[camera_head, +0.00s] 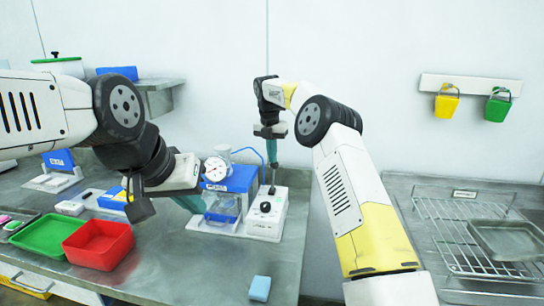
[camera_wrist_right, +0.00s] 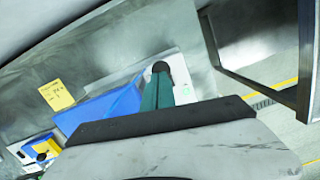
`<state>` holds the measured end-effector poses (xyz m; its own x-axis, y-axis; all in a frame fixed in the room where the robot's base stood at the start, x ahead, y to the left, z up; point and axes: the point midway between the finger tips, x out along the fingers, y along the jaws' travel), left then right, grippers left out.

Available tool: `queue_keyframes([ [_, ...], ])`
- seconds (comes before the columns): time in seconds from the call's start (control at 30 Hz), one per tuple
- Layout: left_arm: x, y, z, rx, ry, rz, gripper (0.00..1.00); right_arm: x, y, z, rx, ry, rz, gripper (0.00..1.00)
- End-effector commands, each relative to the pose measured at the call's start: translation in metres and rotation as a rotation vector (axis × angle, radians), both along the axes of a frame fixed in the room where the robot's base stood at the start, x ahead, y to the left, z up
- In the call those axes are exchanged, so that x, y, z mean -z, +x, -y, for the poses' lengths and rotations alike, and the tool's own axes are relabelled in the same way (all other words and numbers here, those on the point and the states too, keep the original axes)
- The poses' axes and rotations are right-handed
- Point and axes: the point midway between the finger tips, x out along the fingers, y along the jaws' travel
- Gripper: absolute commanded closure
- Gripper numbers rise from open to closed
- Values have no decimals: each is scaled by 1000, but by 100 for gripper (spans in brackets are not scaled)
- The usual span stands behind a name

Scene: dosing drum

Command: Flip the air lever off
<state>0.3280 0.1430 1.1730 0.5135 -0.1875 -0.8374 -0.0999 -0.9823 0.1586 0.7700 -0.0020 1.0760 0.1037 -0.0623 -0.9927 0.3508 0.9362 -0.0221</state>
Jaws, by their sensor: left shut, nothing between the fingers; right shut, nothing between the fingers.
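The white control box (camera_head: 267,222) stands on the bench right of the blue-topped device (camera_head: 230,180). It has a black knob on its front, and a thin upright lever (camera_head: 272,184) rises from its top. My right gripper (camera_head: 272,163) points down above the lever with its teal fingers together. I cannot tell whether the fingertips touch the lever. In the right wrist view a dark round end (camera_wrist_right: 161,67) shows at the fingertips, over the white box. My left gripper (camera_head: 193,204) is shut beside the blue-topped device, partly hidden by its wrist.
A red tray (camera_head: 99,250) and a green tray (camera_head: 44,236) sit at the left of the bench. A light blue block (camera_head: 260,288) lies near the front. A wire rack (camera_head: 450,235) is at right. Yellow and green buckets hang on the wall. The front middle of the bench is mostly clear.

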Motion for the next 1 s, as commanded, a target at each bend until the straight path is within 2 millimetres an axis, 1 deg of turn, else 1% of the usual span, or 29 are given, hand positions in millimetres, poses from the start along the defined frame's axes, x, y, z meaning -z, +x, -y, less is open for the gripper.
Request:
queue_keyframes([
  [0.07,0,0,0,0,0,0,100,-9,0,1,3,-3,3,100],
  [0.3,0,0,0,0,0,0,100,-54,-5,-4,1,1,7,100],
  [0.43,0,0,0,0,0,0,100,-67,-7,-5,0,2,7,100],
  [0.6,0,0,0,0,0,0,100,-76,-9,-6,-1,2,6,100],
  [0.93,0,0,0,0,0,0,100,-78,-10,-6,0,3,6,100],
  [1.0,0,0,0,0,0,0,100,-81,-11,-5,11,5,12,100],
])
